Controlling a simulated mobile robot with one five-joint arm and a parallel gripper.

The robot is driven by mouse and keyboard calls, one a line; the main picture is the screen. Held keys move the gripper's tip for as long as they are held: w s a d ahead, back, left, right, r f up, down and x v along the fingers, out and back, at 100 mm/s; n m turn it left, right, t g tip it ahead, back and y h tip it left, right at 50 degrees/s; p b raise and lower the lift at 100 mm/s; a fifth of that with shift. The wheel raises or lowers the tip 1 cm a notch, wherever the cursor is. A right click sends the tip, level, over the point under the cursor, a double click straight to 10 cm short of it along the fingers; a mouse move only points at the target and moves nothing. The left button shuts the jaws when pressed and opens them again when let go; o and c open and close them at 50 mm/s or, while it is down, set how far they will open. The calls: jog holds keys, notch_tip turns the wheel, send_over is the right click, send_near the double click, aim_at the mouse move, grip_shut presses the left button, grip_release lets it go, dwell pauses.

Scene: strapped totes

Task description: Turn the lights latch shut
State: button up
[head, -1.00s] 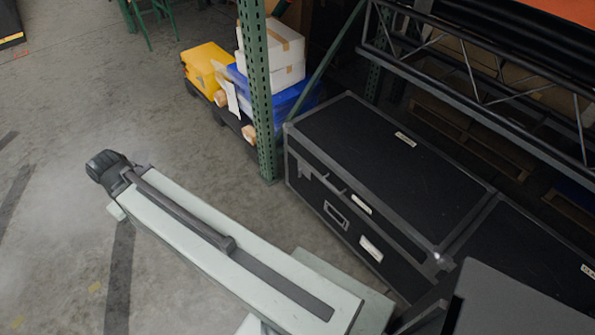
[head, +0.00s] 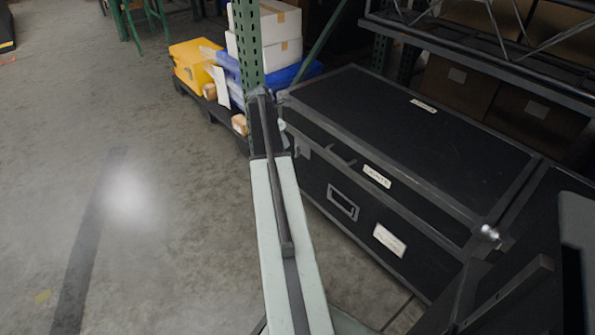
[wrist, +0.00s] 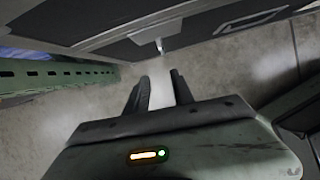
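The black case (head: 410,130) has grey metal edges and a small white label (head: 377,176) on its front that seems to read LIGHTS. A small latch-like metal piece (wrist: 160,46) shows on the case's edge in the wrist view, just beyond my fingertips and apart from them. Whether it is turned open or shut is too small to tell. In the head view my arm reaches to the case's left front corner and hides the gripper's fingers.
A green rack post (head: 247,45) stands close to the arm's end and also shows at the left of the wrist view (wrist: 50,74). A yellow case (head: 197,62) and white boxes (head: 268,28) sit behind it. Another black case adjoins at right. The floor at left is clear.

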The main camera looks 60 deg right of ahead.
aim_at(297, 150)
jog(key=shift+n, duration=0.4)
jog(key=s+d+f+b, duration=0.1)
jog(key=d+f+b, duration=0.1)
jog(key=f, duration=0.1)
jog(key=s+d+f+b, duration=0.1)
jog(key=d+f+b, duration=0.1)
jog(key=f+b, duration=0.1)
jog(key=s+d+f+b, duration=0.1)
jog(key=d+f+b, duration=0.1)
jog(key=f, duration=0.1)
jog(key=shift+b, duration=0.35)
jog(key=shift+r, duration=0.2)
grip_shut()
